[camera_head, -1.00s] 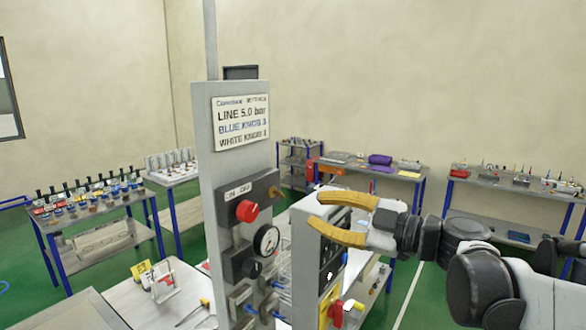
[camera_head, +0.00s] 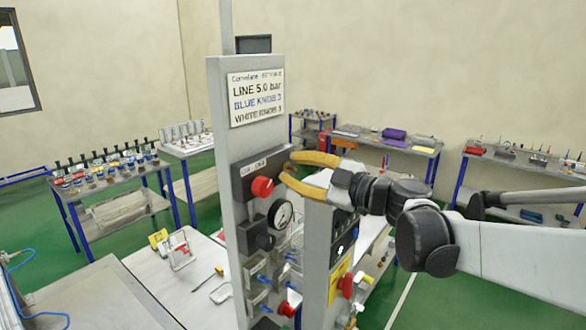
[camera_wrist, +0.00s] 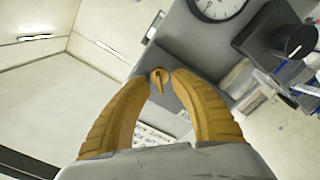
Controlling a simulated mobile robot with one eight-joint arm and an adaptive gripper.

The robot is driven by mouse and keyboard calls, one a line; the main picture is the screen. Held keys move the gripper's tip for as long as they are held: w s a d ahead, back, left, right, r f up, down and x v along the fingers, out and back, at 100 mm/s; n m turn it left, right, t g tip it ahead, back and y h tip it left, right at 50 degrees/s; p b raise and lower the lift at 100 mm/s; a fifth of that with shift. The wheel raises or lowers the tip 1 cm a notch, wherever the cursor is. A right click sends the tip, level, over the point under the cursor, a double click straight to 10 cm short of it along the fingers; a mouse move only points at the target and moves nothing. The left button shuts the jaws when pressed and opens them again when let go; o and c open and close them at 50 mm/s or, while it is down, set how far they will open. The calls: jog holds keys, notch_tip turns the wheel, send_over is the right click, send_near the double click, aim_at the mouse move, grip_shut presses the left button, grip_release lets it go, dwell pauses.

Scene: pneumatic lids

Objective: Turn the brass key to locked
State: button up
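The brass key (camera_wrist: 157,83) shows in the wrist view, on the side of the dark switch box (camera_head: 252,177) that carries a red knob (camera_head: 262,187). In the head view the key is hidden behind my fingers. My gripper (camera_head: 288,168) has two orange fingers reaching left to the box. In the wrist view my gripper (camera_wrist: 161,75) is open, with its fingertips on either side of the key. A gap shows around the key; I cannot tell whether a finger touches it.
Below the box on the grey panel (camera_head: 223,130) sit a gauge (camera_head: 283,214) and a dark knob (camera_head: 266,241). A second post with a yellow plate (camera_head: 339,281) stands close under my gripper. A screwdriver (camera_head: 208,281) lies on the bench at left.

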grip_shut()
jog(key=shift+m, duration=0.3)
jog(key=m+b, duration=0.1)
jog(key=m, duration=0.1)
jog(key=shift+d+m, duration=0.1)
jog(key=shift+m, duration=0.3)
jog(key=m+b, duration=0.1)
jog(key=m, duration=0.3)
jog(key=shift+w, duration=0.1)
jog(key=m+b, duration=0.1)
jog(key=m, duration=0.4)
jog(key=shift+w+d+m, duration=0.1)
jog(key=shift+m, duration=0.3)
jog(key=shift+w+m+b, duration=0.1)
jog(key=shift+m+b, duration=0.45)
jog(key=shift+m, duration=1.75)
